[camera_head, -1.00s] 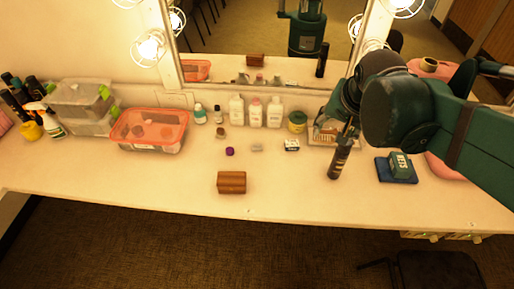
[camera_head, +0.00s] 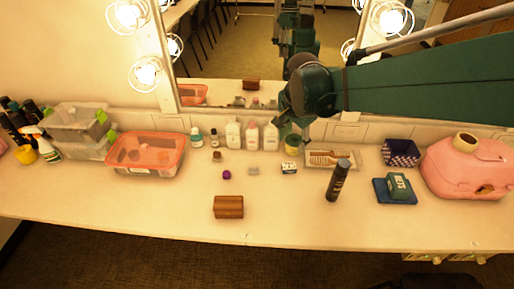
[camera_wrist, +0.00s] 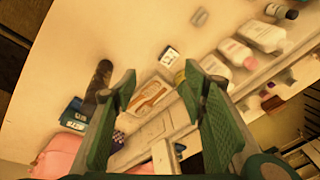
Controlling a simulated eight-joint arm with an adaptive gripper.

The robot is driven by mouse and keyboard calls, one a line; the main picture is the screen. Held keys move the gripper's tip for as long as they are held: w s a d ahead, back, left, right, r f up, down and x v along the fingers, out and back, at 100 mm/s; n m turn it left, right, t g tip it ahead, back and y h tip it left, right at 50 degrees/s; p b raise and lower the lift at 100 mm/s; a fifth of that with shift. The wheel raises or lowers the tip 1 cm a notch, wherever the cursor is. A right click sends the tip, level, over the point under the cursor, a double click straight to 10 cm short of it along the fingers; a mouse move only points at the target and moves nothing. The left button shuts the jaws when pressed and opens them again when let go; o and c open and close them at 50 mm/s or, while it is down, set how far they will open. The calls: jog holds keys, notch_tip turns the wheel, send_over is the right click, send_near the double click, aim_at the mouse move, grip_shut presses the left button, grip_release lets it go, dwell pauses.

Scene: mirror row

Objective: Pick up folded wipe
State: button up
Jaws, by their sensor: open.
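A small pale grey piece that looks like the folded wipe (camera_head: 253,170) lies flat on the counter, between a purple item and a small white box. In the wrist view the wipe (camera_wrist: 199,17) shows near the top, well beyond the fingertips. My gripper (camera_wrist: 160,85) is open, with nothing between its two green fingers. In the head view my gripper (camera_head: 287,126) is above the back of the counter, to the right of the wipe and apart from it. The fingertips are hard to make out there.
A white box (camera_head: 289,167), purple item (camera_head: 227,174) and brown wooden block (camera_head: 228,207) lie near the wipe. White bottles (camera_head: 252,134) stand behind. A tray with a brush (camera_head: 330,160) and a dark can (camera_head: 337,181) are to the right. The front counter is largely clear.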

jog(key=w+a+f+m+g, duration=0.1)
jog(key=w+a+f+m, duration=0.2)
jog(key=w+a+f, duration=0.5)
jog(key=m+g+h, duration=0.1)
jog(key=m+h, duration=0.1)
jog(key=m, duration=0.2)
send_over(254, 167)
jog(key=a, duration=0.2)
jog(key=x, duration=0.4)
jog(key=a+x, duration=0.1)
jog(key=x, duration=0.3)
jog(key=s+b+x, duration=0.1)
jog(key=x, duration=0.2)
jog(key=shift+a+f, duration=0.3)
jog(key=shift+f, duration=0.3)
jog(key=shift+x, duration=1.35)
jog(key=shift+b+x, duration=0.7)
jog(key=shift+x, duration=1.85)
jog(key=shift+s+a, duration=0.15)
